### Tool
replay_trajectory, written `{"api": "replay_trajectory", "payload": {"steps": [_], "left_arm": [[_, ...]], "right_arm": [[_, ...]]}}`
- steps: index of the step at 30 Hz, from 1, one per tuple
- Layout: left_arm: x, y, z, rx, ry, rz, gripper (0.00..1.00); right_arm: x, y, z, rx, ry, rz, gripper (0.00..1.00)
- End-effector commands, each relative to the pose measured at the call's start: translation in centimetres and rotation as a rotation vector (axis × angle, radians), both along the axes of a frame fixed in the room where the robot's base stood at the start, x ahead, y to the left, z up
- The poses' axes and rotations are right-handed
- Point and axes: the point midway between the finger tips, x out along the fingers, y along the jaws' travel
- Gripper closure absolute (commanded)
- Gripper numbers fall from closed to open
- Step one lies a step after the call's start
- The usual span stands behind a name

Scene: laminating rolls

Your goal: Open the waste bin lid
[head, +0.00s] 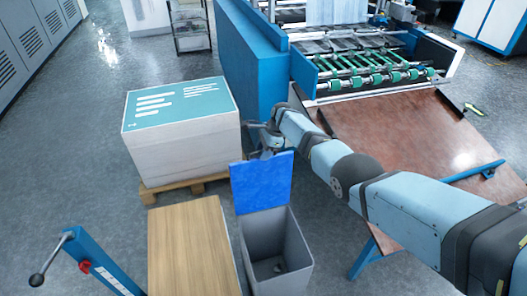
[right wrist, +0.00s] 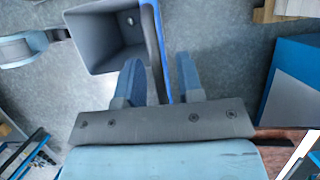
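The waste bin (head: 291,263) is a grey, square-mouthed container on the floor. The bin's open mouth (right wrist: 107,38) shows there beside the lid. My left gripper is not in view.
A wooden-topped block (head: 187,246) stands close left of the bin. A paper stack (head: 188,151) on a wooden pallet (head: 176,191) is behind it. A blue post with a black knob (head: 95,262) is at lower left. A machine with a brown table (head: 405,140) is at right.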

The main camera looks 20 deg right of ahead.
Motion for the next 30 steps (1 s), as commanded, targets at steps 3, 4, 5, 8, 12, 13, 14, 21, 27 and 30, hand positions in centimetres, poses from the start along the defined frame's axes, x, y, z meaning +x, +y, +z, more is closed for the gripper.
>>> {"api": "replay_trajectory", "payload": {"steps": [3, 4, 5, 8, 12, 13, 14, 21, 27, 30], "left_arm": [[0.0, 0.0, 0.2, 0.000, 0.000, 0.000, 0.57], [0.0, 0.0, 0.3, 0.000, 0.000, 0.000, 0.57], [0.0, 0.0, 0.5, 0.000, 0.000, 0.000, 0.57], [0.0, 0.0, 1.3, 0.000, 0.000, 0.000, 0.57], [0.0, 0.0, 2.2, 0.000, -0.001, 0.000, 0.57], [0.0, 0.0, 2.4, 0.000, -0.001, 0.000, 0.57], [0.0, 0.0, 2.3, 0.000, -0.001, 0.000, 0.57], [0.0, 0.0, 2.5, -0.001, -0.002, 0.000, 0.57], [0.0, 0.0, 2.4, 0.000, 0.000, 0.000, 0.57], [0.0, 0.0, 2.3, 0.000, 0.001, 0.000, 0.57]], "right_arm": [[0.0, -0.1, 0.3, 0.001, -0.001, 0.001, 0.66], [0.1, -0.1, 0.6, 0.001, -0.002, 0.000, 0.66], [0.1, -0.2, 0.8, 0.001, -0.002, 0.000, 0.66], [0.0, -0.8, 2.3, 0.000, -0.003, -0.001, 0.66], [0.0, -2.0, 5.1, 0.001, -0.005, -0.001, 0.66], [-0.1, -2.3, 5.8, 0.001, -0.004, -0.001, 0.66], [-0.1, -2.6, 6.3, 0.001, -0.005, -0.001, 0.66], [-0.2, -4.5, 10.6, 0.000, -0.003, -0.001, 0.66], [-0.3, -5.2, 12.4, 0.000, 0.000, 0.000, 0.66], [-0.3, -5.4, 12.7, 0.000, 0.000, 0.000, 0.66]]}}
